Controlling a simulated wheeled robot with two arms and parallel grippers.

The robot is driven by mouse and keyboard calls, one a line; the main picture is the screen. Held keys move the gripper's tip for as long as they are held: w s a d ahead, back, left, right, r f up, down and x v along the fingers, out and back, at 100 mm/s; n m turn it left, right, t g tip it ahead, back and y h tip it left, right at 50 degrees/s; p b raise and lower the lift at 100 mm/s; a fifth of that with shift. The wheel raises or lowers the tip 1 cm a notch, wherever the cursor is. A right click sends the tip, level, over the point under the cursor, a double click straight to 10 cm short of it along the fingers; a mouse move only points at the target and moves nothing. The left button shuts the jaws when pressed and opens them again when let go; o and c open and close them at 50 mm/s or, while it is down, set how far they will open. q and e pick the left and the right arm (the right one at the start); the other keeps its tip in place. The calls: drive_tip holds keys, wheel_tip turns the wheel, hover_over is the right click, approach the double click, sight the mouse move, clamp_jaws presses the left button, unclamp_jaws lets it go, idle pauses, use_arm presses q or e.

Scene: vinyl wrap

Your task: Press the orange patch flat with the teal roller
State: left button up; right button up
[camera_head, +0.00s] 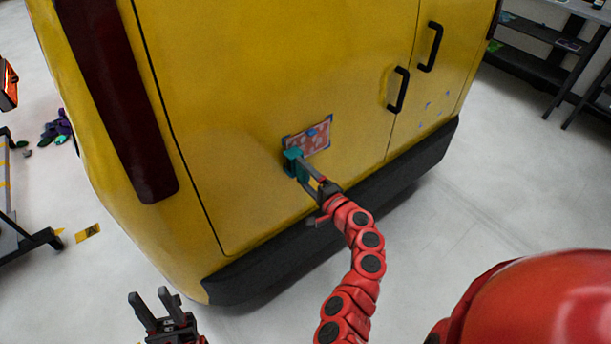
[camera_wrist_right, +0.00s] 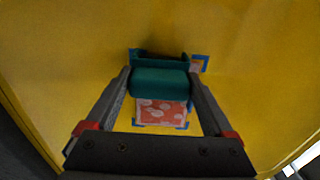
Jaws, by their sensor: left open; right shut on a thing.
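The orange patch (camera_head: 318,137) is on the yellow rear of the van, with blue pieces at its corners and edges. It also shows in the right wrist view (camera_wrist_right: 160,113), partly hidden behind the roller. The teal roller (camera_head: 291,160) is at the patch's lower left in the head view. In the right wrist view the teal roller (camera_wrist_right: 160,82) lies across the upper part of the patch. My right gripper (camera_head: 308,176) is shut on the roller. I cannot tell whether the roller touches the patch. My left gripper (camera_head: 154,298) is open and empty at the lower left, away from the van.
The yellow van (camera_head: 230,90) has black door handles (camera_head: 398,90) right of the patch and a dark bumper (camera_head: 400,182) below. A dark cart (camera_head: 25,236) stands at the left, and a shelf (camera_head: 535,62) at the back right. The floor on the right is clear.

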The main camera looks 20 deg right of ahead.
drive_tip(key=shift+w, duration=0.15)
drive_tip(key=shift+w+d+b, duration=0.2)
drive_tip(key=shift+d+b, duration=0.35)
drive_tip(key=shift+d, duration=0.2)
drive_tip(key=shift+w+d, duration=0.1)
drive_tip(key=shift+d, duration=0.2)
drive_tip(key=shift+w+d+b, duration=0.2)
drive_tip(key=shift+d+b, duration=0.15)
drive_tip(key=shift+d, duration=0.15)
drive_tip(key=shift+w+d+b, duration=0.2)
drive_tip(key=shift+d+b, duration=0.15)
drive_tip(key=shift+d, duration=0.15)
